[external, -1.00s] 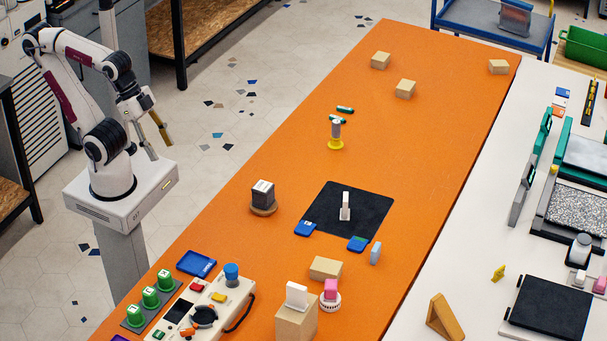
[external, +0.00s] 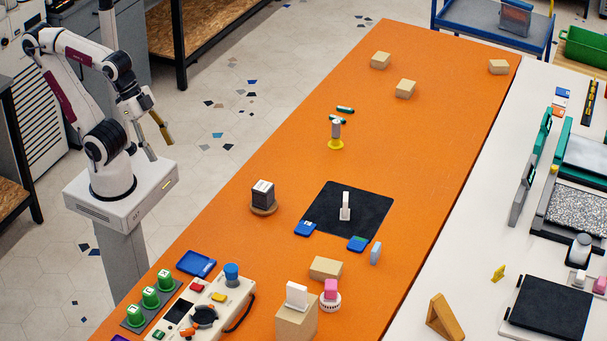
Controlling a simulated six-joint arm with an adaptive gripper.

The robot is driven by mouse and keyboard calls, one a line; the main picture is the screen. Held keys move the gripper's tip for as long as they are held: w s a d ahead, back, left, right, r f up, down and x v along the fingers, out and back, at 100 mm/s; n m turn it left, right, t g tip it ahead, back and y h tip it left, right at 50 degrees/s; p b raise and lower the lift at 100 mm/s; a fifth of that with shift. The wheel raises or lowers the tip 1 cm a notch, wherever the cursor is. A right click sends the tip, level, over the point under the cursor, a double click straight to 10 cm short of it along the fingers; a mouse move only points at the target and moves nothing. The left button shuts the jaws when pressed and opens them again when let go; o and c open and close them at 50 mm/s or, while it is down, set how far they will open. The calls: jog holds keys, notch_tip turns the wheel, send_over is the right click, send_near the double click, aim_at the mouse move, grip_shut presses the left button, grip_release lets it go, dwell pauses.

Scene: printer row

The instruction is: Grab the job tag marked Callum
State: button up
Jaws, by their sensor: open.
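My gripper (external: 160,146) is open and empty at the left, over the floor beside the orange table and well away from everything on it. No name is readable at this size, so I cannot tell which thing is the Callum job tag. Small tag-like things on the table are a white upright piece (external: 345,207) on the black mat, a blue card (external: 306,228) at the mat's left corner, another blue card (external: 358,244) at its front corner, and a white piece (external: 297,295) on a wooden block.
The orange table (external: 290,150) is largely clear in its middle. A dark box on a round base (external: 263,196), a yellow-based stand (external: 336,137) and wooden blocks (external: 405,89) stand on it. A control panel (external: 206,311) and green knobs (external: 150,297) crowd the near left.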

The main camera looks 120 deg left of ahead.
jog(key=w+a+f+t+y, duration=0.15)
jog(key=w+a, duration=0.25)
jog(key=w, duration=1.3)
jog(key=w+a+t, duration=0.3)
jog(key=w+a, duration=0.1)
jog(key=w, duration=1.4)
jog(key=w+a+f+t, duration=0.2)
jog(key=w+a+f, duration=0.2)
jog(key=w+f, duration=0.7)
jog(key=t, duration=0.1)
send_near(376, 254)
jog(key=a, duration=0.2)
jog(key=shift+s+a+r+n+h, duration=0.1)
jog(key=shift+a+r+n+h, duration=0.05)
jog(key=shift+a+n+h, duration=0.15)
jog(key=shift+w+a+f+t, duration=0.1)
jog(key=shift+w+f+t, duration=0.15)
jog(key=shift+f, duration=0.4)
jog(key=shift+x, duration=1.25)
